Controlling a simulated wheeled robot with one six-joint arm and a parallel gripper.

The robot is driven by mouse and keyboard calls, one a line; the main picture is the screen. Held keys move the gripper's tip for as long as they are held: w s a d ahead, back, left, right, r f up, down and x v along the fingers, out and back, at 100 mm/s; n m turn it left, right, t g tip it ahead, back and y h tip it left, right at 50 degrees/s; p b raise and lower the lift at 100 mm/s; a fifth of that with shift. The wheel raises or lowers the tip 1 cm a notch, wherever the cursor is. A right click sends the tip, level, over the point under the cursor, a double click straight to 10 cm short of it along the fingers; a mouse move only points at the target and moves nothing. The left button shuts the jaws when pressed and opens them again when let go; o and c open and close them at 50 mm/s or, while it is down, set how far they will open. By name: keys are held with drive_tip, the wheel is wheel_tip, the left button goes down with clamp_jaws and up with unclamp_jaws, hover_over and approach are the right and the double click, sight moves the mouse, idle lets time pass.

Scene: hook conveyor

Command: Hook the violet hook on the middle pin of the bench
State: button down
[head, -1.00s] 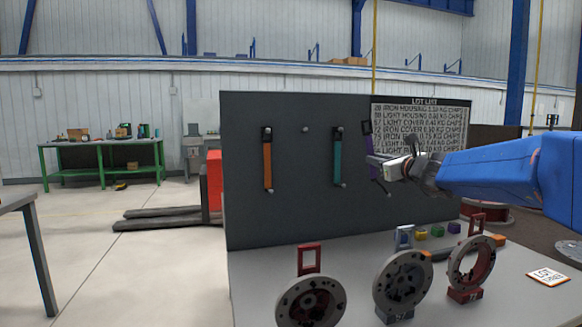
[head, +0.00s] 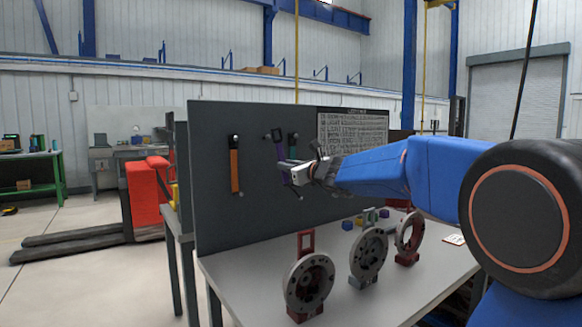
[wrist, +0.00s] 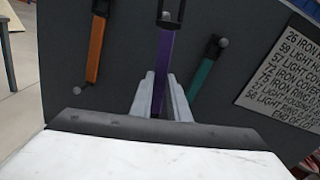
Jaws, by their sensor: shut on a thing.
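The violet hook (head: 280,150) has a black top and a violet shank. My gripper (head: 290,170) is shut on its lower shank, holding it in front of the dark board. In the wrist view the violet hook (wrist: 165,58) stands nearly upright between both fingers of my gripper (wrist: 160,88). The middle pin (wrist: 166,16) shows as a pale ball at the hook's black top, between the orange and teal hooks. Its head also shows in the head view (head: 267,137), close beside the hook's top. I cannot tell whether the hook's mouth is around the pin.
An orange hook (head: 235,165) hangs to the left and a teal hook (wrist: 207,70) to the right, close to the violet one. Below, several ring-shaped parts (head: 310,284) stand on the grey bench (head: 232,283). A lettered list (head: 352,135) is on the board's right.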

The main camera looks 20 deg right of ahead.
sight(270, 166)
drive_tip(key=shift+f+x, duration=0.15)
drive_tip(key=shift+x, duration=1.55)
drive_tip(key=shift+f+x, duration=0.2)
drive_tip(key=shift+x, duration=1.55)
drive_tip(key=shift+w+a+f, duration=0.15)
drive_tip(key=shift+w+f, duration=0.4)
drive_tip(key=shift+w, duration=0.05)
drive_tip(key=c, duration=1.6)
unclamp_jaws()
drive_tip(key=v, duration=1.7)
drive_tip(key=shift+s, duration=0.2)
